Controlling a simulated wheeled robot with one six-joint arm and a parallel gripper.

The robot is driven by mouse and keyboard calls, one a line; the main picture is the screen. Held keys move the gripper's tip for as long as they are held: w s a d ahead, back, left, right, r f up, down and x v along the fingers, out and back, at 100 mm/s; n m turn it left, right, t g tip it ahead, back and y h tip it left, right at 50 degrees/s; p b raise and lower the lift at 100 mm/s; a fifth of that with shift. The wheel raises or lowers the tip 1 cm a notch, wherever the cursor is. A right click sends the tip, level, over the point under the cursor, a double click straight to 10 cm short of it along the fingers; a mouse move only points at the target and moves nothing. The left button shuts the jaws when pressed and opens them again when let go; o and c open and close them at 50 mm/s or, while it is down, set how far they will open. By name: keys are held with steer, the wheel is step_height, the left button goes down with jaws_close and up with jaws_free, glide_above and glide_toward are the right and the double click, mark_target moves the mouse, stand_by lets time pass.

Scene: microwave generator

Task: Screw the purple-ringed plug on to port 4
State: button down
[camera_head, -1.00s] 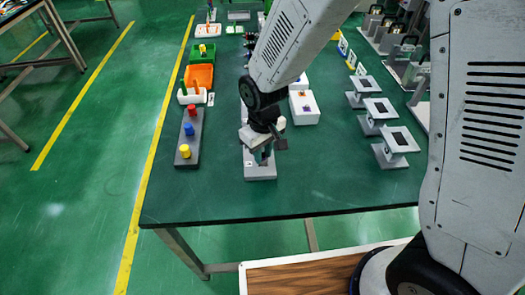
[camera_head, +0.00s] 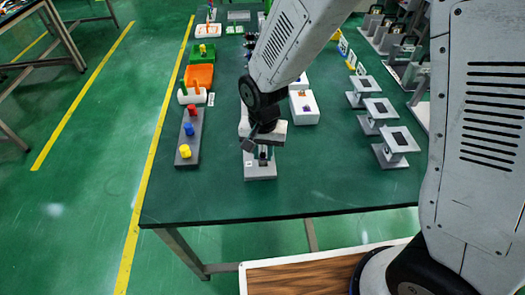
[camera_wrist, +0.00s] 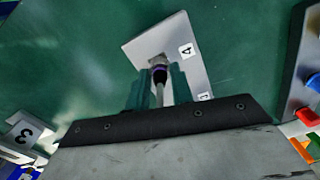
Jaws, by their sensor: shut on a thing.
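The purple-ringed plug (camera_wrist: 159,75) is between my gripper's fingers in the wrist view, with a grey cable running back from it. My gripper (camera_wrist: 160,80) is shut on the plug. I cannot tell how far the plug is screwed on. In the head view my gripper (camera_head: 262,152) is over the grey block (camera_head: 260,172) near the table's front; the arm hides much of the block and the plug.
A dark tray (camera_head: 187,158) with red, blue and yellow pegs stands to the left. Several grey stands (camera_head: 396,146) stand to the right. A white box (camera_head: 304,108) lies behind the arm. The table (camera_head: 325,175) is clear between the block and stands.

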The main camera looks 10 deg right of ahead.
steer(key=shift+w+m, duration=0.1)
steer(key=shift+m, duration=0.5)
steer(key=c, duration=1.2)
jaws_free()
step_height(320, 180, up, 8)
steer(key=shift+f, duration=0.1)
